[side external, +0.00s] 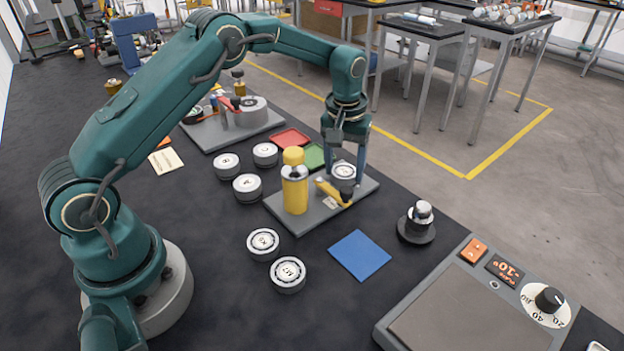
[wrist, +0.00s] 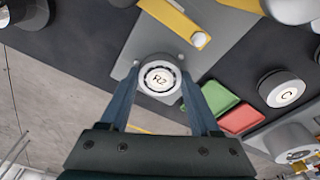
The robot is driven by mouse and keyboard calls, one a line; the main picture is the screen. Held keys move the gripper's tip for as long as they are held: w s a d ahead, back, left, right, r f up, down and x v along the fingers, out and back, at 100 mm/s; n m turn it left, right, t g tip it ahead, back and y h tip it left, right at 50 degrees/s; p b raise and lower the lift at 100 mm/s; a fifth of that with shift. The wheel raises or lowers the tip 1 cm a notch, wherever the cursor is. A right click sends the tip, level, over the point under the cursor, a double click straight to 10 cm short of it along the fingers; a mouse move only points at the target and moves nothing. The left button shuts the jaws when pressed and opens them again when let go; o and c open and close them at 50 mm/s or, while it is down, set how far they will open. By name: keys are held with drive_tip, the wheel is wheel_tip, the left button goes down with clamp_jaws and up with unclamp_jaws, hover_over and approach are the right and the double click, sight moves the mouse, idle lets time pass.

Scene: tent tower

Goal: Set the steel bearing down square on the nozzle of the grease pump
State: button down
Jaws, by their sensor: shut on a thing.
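My gripper (side external: 345,178) is shut on a steel bearing (side external: 344,171), a short round ring. In the wrist view the bearing (wrist: 160,78) has a white face marked R2 and sits between the two blue fingers (wrist: 162,100). The grease pump (side external: 294,190) is a yellow cylinder on a grey plate, with a yellow arm (side external: 331,191) reaching toward the bearing. The bearing is over the right part of this plate, which also shows in the wrist view (wrist: 228,55).
Several other bearings stand on the dark table, such as one left of the pump (side external: 247,187) and one in front (side external: 288,274). Red (side external: 291,140) and green (side external: 315,156) pads lie behind the pump. A blue pad (side external: 359,254) and a dark stand (side external: 416,228) lie in front.

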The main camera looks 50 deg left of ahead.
sight(342, 176)
drive_tip(key=shift+f, duration=0.1)
drive_tip(key=shift+c, duration=0.6)
unclamp_jaws()
drive_tip(key=s+d+r+m+t, duration=0.1)
drive_tip(key=s+r, duration=0.2)
drive_tip(key=r, duration=0.6)
drive_tip(key=s+d+r, duration=0.1)
drive_tip(key=s+r, duration=0.2)
drive_tip(key=r, duration=0.5)
drive_tip(key=s+d+f+m+t, duration=0.1)
drive_tip(key=s+m, duration=0.1)
drive_tip(key=s, duration=0.7)
drive_tip(key=s+d+f+m+t, duration=0.1)
drive_tip(key=s+f+m+t, duration=0.1)
drive_tip(key=s, duration=0.7)
drive_tip(key=shift+s+m+h, duration=0.25)
drive_tip(key=shift+m+h, duration=0.05)
